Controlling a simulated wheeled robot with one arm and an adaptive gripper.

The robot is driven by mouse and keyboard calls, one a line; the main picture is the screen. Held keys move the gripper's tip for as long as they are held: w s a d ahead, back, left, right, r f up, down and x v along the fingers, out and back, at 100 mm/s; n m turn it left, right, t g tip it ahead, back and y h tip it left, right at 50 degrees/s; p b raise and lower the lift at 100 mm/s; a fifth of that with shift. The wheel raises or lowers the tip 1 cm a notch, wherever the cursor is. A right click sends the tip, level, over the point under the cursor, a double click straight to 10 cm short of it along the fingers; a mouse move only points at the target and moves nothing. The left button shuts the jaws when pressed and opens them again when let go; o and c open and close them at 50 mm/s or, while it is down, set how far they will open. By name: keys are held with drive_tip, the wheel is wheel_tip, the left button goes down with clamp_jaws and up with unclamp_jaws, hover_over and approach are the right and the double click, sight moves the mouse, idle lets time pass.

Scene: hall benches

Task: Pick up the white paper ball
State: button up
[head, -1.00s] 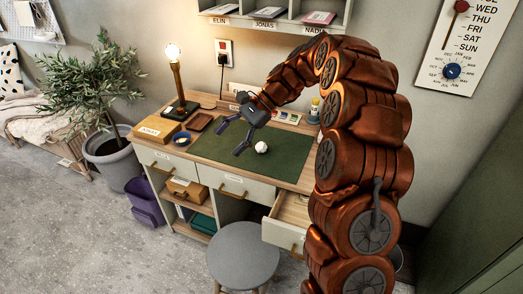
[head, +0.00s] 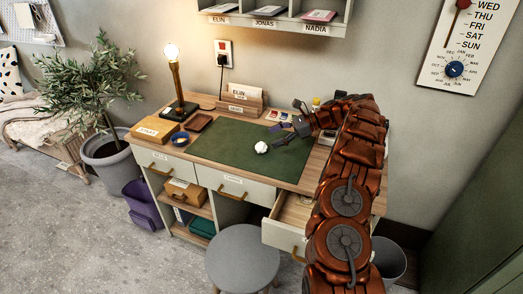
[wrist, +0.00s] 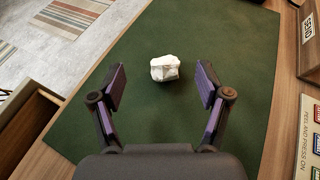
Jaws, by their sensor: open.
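The white paper ball (head: 261,147) lies on the green desk mat (head: 222,149). In the wrist view the ball (wrist: 165,68) is a crumpled lump just beyond the fingertips, roughly midway between them. My gripper (head: 277,136) is low over the right part of the mat, to the right of the ball, and points toward it. In the wrist view my gripper (wrist: 163,82) has its two purple-padded fingers spread apart with nothing between them. The ball appears apart from both fingers.
The desk's right drawer (head: 290,213) is pulled open. A lit lamp (head: 176,80), a wooden box (head: 155,130) and a blue bowl (head: 181,139) stand at the left. A letter holder (head: 240,103) is at the back. A grey stool (head: 242,257) stands in front.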

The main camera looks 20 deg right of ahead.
sight(266, 145)
drive_tip(key=shift+d+f+m, duration=0.3)
drive_tip(key=shift+d+f, duration=0.6)
drive_tip(key=shift+d, duration=0.1)
drive_tip(key=shift+x, duration=2)
drive_tip(key=shift+p+x, duration=0.55)
drive_tip(key=shift+x, duration=1.3)
drive_tip(key=c, duration=0.8)
